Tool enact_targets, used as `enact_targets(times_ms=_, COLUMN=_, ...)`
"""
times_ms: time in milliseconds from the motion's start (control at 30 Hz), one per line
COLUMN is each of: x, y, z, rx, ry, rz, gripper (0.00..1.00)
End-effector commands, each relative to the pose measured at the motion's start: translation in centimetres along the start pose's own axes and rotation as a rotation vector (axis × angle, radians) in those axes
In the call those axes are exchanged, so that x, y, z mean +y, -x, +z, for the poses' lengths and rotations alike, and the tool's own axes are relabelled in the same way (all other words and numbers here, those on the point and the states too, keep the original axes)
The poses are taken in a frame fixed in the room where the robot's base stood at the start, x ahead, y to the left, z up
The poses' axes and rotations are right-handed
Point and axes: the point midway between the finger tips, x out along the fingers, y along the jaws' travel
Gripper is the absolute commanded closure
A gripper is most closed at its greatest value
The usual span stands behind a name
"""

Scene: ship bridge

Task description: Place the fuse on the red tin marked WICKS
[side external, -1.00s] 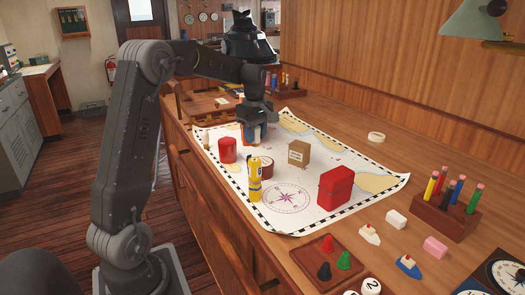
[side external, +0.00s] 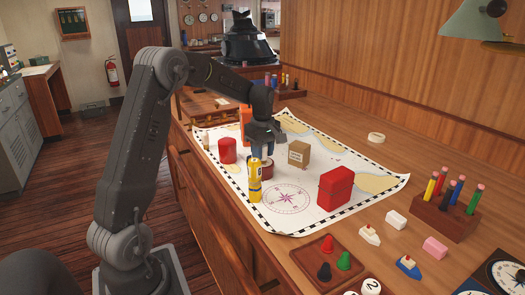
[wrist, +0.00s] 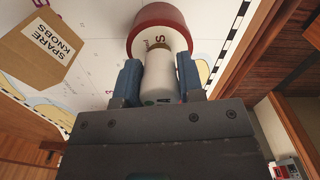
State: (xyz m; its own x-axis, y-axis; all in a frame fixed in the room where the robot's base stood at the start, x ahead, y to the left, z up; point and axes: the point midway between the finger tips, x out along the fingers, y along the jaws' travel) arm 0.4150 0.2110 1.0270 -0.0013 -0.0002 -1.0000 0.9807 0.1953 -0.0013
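My gripper (side external: 262,148) is shut on the fuse (wrist: 160,78), a white cylinder between the two blue-grey fingers in the wrist view. The round red tin (side external: 268,181) with a pale top stands on the chart, partly hidden behind a yellow cylinder in the side view. In the wrist view the red tin (wrist: 157,13) lies just beyond the fuse's far end. Only part of its lettering shows, including an S; the rest is covered. The fuse is over the tin's top; I cannot tell whether they touch.
The yellow cylinder (side external: 255,181) stands close in front of the tin. A brown SPARE KNOBS box (side external: 299,153) is to its right. A red cylinder (side external: 227,150), an orange object (side external: 245,124) and a red box (side external: 336,187) also stand on the chart (side external: 290,208).

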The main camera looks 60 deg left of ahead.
Motion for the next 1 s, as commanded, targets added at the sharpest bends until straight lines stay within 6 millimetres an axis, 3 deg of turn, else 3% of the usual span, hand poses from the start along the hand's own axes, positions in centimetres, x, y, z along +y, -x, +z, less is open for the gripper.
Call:
enact_targets(times_ms=233, x=0.0, y=0.1, z=0.0, rx=0.0, ry=0.0, rz=0.001, gripper=0.41)
enact_targets(times_ms=567, x=0.0, y=0.6, z=0.0, rx=0.001, ry=0.0, rz=0.003, gripper=0.41)
enact_targets(times_ms=667, x=0.1, y=1.9, z=0.0, rx=0.002, ry=0.0, rz=0.005, gripper=0.41)
enact_targets(times_ms=1000, x=0.1, y=8.9, z=0.0, rx=0.002, ry=0.0, rz=0.005, gripper=0.41)
